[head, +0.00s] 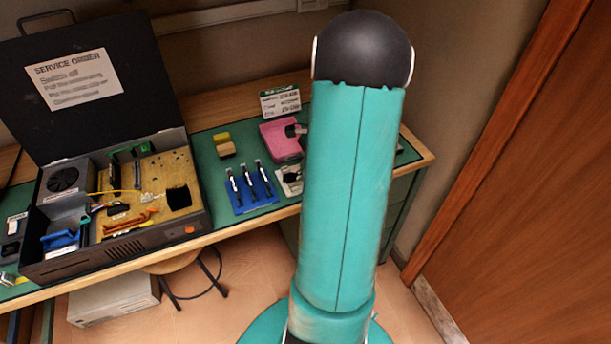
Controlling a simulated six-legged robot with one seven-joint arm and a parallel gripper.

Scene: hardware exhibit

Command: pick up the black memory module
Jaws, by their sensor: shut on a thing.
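My teal arm stands across the middle of the head view and hides part of the bench behind it. My gripper cannot be made out; it is hidden behind the arm or out of the picture. I cannot pick out the black memory module for certain. A dark upright strip (113,177) stands inside the open computer case (150,238). A small dark piece (293,130) shows at the right edge of a pink tray (279,143), against my arm; I cannot tell what it is.
A blue mat (263,192) with several slim black-and-white items lies right of the case. A yellow-and-tan block (226,150) and a sign card (281,101) are behind it. The case lid (85,85) stands open. A wooden door (520,200) is at the right.

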